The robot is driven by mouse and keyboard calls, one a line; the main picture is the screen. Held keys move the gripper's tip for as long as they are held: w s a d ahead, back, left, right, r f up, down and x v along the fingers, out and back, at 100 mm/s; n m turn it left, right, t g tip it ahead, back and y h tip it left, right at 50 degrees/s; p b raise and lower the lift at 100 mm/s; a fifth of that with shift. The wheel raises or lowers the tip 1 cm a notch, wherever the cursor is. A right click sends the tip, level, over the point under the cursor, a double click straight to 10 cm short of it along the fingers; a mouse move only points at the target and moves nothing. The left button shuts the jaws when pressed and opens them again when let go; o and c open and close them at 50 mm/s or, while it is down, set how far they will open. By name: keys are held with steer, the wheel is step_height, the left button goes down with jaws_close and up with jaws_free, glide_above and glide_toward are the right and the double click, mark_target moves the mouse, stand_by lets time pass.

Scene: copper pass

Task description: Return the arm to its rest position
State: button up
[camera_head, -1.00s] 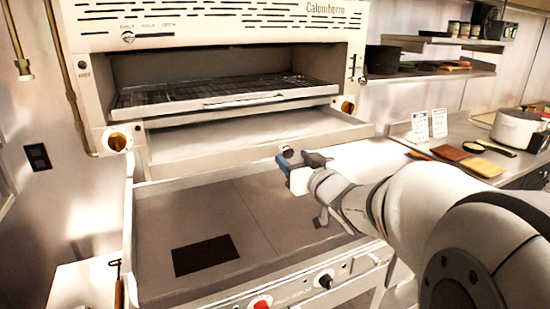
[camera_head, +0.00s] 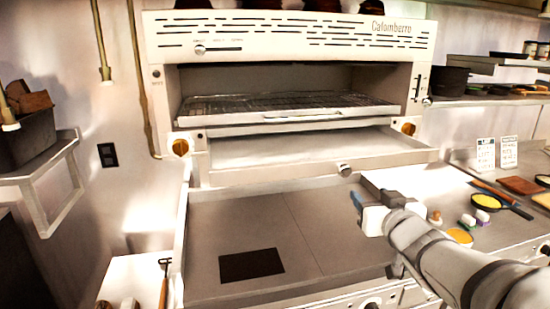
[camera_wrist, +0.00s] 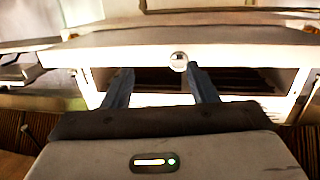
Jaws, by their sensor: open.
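My gripper (camera_head: 374,199) is open and empty. In the head view it is above the right side of the flat griddle (camera_head: 220,219), in front of the oven's lower drawer or tray. In the wrist view its two blue-grey fingers (camera_wrist: 160,88) stand apart with nothing between them. A round metal knob (camera_wrist: 179,61) shows just beyond the fingers there; it also shows in the head view (camera_head: 344,170) on the drawer front. I cannot tell the exact gap between knob and fingers. My arm reaches in from the lower right.
The salamander oven (camera_head: 290,45) with a wire rack (camera_head: 285,106) stands behind the griddle. A dark square (camera_head: 252,265) lies on the griddle. A wall shelf (camera_head: 45,185) is at left.

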steer(key=s+a+f+g, duration=0.3)
steer(key=s+f+g, duration=0.4)
steer(key=s, duration=0.2)
steer(key=s+a+f+m+g, duration=0.1)
steer(key=s+a+f+g, duration=0.3)
steer(key=s, duration=0.5)
step_height(320, 180, down, 4)
steer(key=g, duration=0.2)
steer(key=shift+s+a+r+g+h, duration=0.15)
steer(key=shift+s+r+g+h, duration=0.05)
steer(key=shift+s+g+h, duration=0.2)
steer(key=shift+w, duration=0.1)
